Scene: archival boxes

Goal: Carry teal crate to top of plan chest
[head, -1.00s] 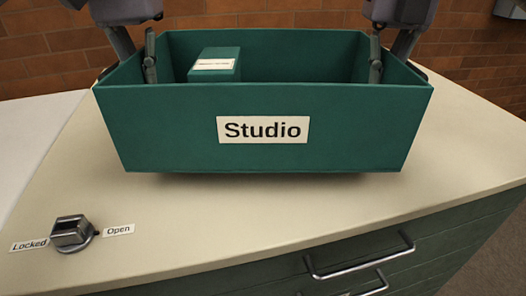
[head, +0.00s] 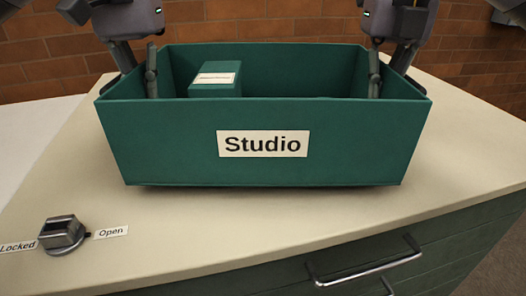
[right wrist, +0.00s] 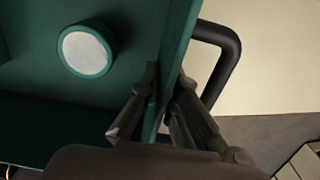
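The teal crate (head: 180,140), labelled "Studio", is level over the cream top of the plan chest (head: 215,235). Only a thin dark shadow shows under its front edge; I cannot tell whether it touches. My left gripper (head: 138,90) is shut on its left end wall, one finger inside and one outside. My right gripper (head: 388,88) is shut on the right end wall; the right wrist view shows the wall (right wrist: 176,45) between its fingers. A teal box (head: 215,88) with a pale label stands inside the crate. A round teal container with a white top (right wrist: 86,52) is also inside.
A metal knob (head: 62,234) stands on the chest top at front left, between "Locked" and "Open" labels. Drawer handles (head: 370,268) stick out from the chest front. A brick wall (head: 270,22) is behind. The chest top before the crate is clear.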

